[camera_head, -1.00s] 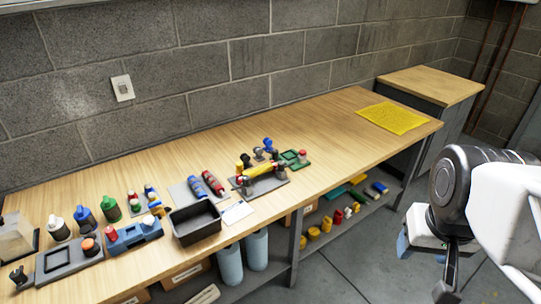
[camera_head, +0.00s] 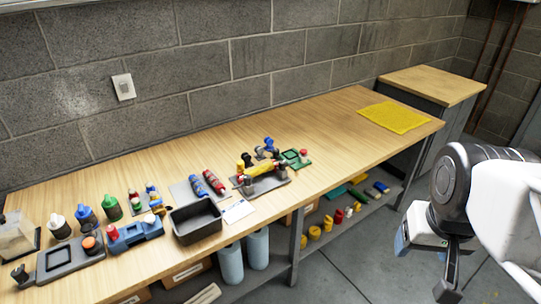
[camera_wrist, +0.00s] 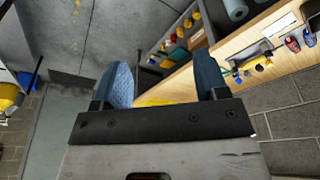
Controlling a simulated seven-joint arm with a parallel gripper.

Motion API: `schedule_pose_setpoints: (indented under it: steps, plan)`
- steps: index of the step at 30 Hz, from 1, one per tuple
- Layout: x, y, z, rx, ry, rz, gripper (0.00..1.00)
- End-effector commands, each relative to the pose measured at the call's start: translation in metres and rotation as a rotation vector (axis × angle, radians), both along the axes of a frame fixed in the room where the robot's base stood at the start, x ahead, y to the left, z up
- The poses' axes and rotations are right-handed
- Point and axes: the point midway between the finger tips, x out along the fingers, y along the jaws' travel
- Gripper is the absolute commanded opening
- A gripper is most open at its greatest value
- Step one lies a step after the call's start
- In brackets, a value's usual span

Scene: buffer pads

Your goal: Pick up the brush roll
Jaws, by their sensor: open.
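No single thing is clearly the brush roll. A yellow roll-like piece (camera_head: 262,169) lies across a dark grey fixture (camera_head: 268,184) at mid-bench. A blue cylinder (camera_head: 198,187) and a red cylinder (camera_head: 214,182) lie side by side on a grey mat left of it. These cylinders also show small at the right of the wrist view, the blue one (camera_wrist: 292,43) and the red one (camera_wrist: 309,38). My gripper (camera_head: 425,262) is at the right, out over the floor and well away from the bench. In the wrist view my gripper (camera_wrist: 164,82) has its blue-padded fingers wide apart, with nothing between them.
A black open tray (camera_head: 196,223) stands left of the fixture. Bottles and a blue holder (camera_head: 136,236) crowd the bench's left end. A yellow mat (camera_head: 395,117) lies at the right end, with bare wood before it. A lower shelf (camera_head: 335,225) holds small coloured parts.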

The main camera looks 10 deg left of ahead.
Motion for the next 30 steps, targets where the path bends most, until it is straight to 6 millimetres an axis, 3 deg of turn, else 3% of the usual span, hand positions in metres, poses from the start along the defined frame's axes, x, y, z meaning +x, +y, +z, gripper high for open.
schedule_pose_setpoints:
  steps: [8,18,30]
  plan:
    - [0.034,0.011,0.005,-0.011,-0.004,0.139,0.67]
    - [0.121,0.046,0.010,-0.047,-0.030,0.490,0.67]
    - [0.226,0.102,-0.006,-0.103,-0.080,0.914,0.67]
